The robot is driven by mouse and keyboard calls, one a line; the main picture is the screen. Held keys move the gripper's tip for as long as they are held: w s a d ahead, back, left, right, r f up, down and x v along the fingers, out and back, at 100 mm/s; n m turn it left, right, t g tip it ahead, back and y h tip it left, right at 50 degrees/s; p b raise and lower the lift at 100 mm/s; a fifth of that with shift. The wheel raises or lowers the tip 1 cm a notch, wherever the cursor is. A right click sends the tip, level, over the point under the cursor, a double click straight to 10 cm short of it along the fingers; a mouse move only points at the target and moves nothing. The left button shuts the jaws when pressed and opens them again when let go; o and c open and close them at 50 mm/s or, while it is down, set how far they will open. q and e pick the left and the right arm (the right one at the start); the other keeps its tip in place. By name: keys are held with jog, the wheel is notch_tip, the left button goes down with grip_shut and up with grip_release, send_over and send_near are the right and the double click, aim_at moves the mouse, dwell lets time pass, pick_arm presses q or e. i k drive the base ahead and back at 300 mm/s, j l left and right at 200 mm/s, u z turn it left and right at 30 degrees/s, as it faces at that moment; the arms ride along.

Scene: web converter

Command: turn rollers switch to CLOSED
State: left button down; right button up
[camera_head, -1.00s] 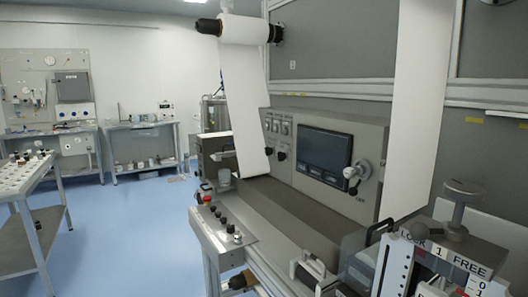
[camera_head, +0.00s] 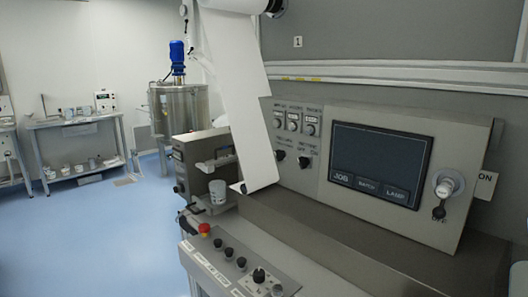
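The grey control panel (camera_head: 469,145) of the machine is at the right. Left of its screen (camera_head: 380,164) are two black rotary knobs, a left one (camera_head: 280,155) and a right one (camera_head: 303,161). Small lettering stands above each, too small to read surely. I cannot tell which is the rollers switch, or which way either knob points. Above them is a row of three white-faced dials (camera_head: 293,122). A larger white knob with a dark part below (camera_head: 443,192) sits right of the screen. Neither of my grippers is in view.
White web material (camera_head: 250,115) hangs just left of the panel. A lower console (camera_head: 215,265) with a red button (camera_head: 204,229) and several black knobs stands in front. A steel tank (camera_head: 185,108) with a blue motor is behind. Blue floor (camera_head: 110,230) is clear at left.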

aim_at(279, 155)
jog(key=i+j, duration=0.2)
jog(key=j, duration=0.15)
jog(key=i+j+z, duration=0.15)
jog(key=j, duration=0.15)
jog(key=i+j, duration=0.2)
jog(key=j, duration=0.15)
jog(key=i+j+z, duration=0.15)
jog(key=j, duration=0.2)
jog(key=i+j, duration=0.15)
jog(key=j, duration=0.2)
jog(key=z, duration=0.05)
